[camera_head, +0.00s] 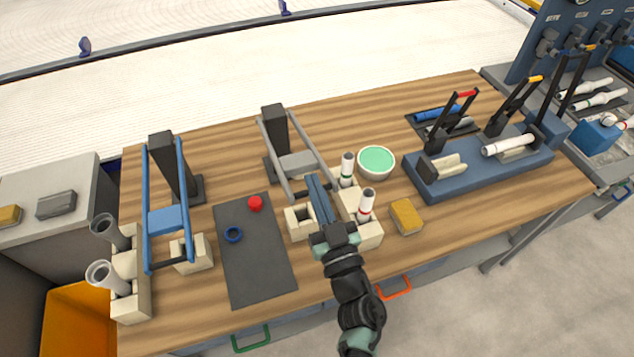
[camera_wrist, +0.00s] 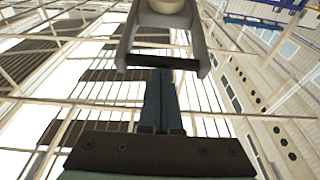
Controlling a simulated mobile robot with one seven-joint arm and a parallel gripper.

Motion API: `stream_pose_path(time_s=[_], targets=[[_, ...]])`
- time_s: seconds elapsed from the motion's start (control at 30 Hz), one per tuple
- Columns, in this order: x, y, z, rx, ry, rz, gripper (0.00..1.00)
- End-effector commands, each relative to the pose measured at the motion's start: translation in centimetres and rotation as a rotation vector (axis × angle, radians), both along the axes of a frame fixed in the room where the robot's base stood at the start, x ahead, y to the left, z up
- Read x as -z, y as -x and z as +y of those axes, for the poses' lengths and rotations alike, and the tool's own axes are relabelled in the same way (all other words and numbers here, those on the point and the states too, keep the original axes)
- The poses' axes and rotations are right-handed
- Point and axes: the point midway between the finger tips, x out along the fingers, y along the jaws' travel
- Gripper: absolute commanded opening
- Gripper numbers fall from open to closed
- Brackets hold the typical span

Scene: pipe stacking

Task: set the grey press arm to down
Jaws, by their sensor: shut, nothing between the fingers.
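The grey press arm (camera_head: 271,152) has two long bars that run from its dark post (camera_head: 275,130) toward the front, with a grey block (camera_head: 297,162) between them. In the wrist view the arm's dark crossbar (camera_wrist: 135,61) spans the bar ends just past my fingertips. My gripper (camera_head: 314,180) is shut and empty, with its fingers pointing at the arm's front end. In the wrist view my gripper (camera_wrist: 159,72) is very close to the crossbar; I cannot tell whether they touch. My fingers partly hide the arm's front end in the head view.
White pipes (camera_head: 366,204) stand upright in cream blocks right of my gripper. A green-topped bowl (camera_head: 376,161) and yellow sponge (camera_head: 406,216) sit further right. A blue press arm (camera_head: 183,190) and dark mat (camera_head: 262,270) lie left. A blue fixture (camera_head: 480,176) with levers stands right.

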Motion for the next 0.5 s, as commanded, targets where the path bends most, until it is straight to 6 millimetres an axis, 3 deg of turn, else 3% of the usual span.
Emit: stream_pose_path(time_s=[0.5], targets=[[1.06, 0.5, -0.21, 0.001, 0.0, 0.0, 0.0]])
